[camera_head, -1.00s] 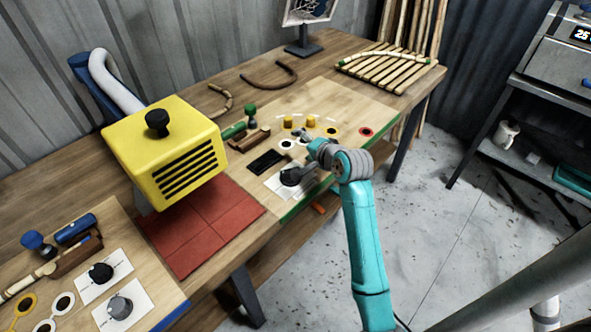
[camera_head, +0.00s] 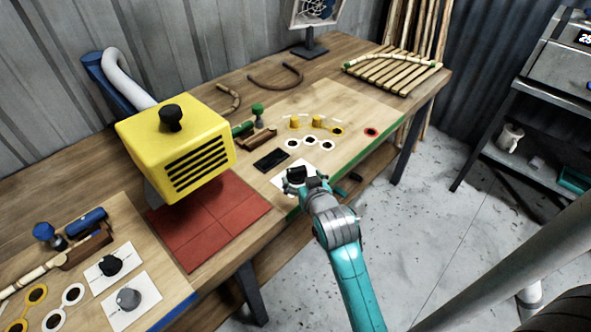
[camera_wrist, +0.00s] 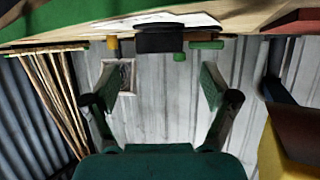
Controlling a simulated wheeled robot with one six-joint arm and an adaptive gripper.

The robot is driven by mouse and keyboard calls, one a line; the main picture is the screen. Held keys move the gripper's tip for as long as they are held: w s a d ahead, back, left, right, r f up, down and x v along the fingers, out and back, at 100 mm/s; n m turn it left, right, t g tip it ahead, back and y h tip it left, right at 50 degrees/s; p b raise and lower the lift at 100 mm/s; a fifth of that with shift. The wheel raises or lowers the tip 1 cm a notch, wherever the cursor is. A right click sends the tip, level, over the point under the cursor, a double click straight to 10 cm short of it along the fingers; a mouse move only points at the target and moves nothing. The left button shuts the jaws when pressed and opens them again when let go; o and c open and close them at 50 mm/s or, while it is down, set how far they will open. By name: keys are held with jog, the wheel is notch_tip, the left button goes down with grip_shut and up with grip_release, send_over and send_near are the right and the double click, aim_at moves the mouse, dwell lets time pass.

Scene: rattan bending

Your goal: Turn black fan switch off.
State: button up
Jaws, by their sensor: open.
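A black knob (camera_head: 297,172) stands on a white card at the front of the green-edged board. In the wrist view the black knob (camera_wrist: 160,41) shows upside down at the top, beyond and between my fingertips. My gripper (camera_head: 303,181) is open at the front edge of that card, right by this knob. The gripper (camera_wrist: 168,78) has nothing between its fingers in the wrist view. Another black knob (camera_head: 110,265) sits on a white card on the blue-edged board, beside a grey knob (camera_head: 128,298). No label shows which one is the fan switch.
A yellow slotted box (camera_head: 185,140) with a black top knob stands left, over red tiles (camera_head: 215,225). A flat black rectangle (camera_head: 270,159) lies behind-left of my gripper. Yellow pegs (camera_head: 316,122) and coloured rings are behind it. Floor is open to the right.

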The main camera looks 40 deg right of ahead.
aim_at(297, 171)
jog(key=x, duration=0.6)
jog(key=shift+w+d+f, duration=0.1)
jog(key=shift+w+f, duration=0.05)
jog(key=shift+w, duration=0.05)
jog(key=c, duration=1.2)
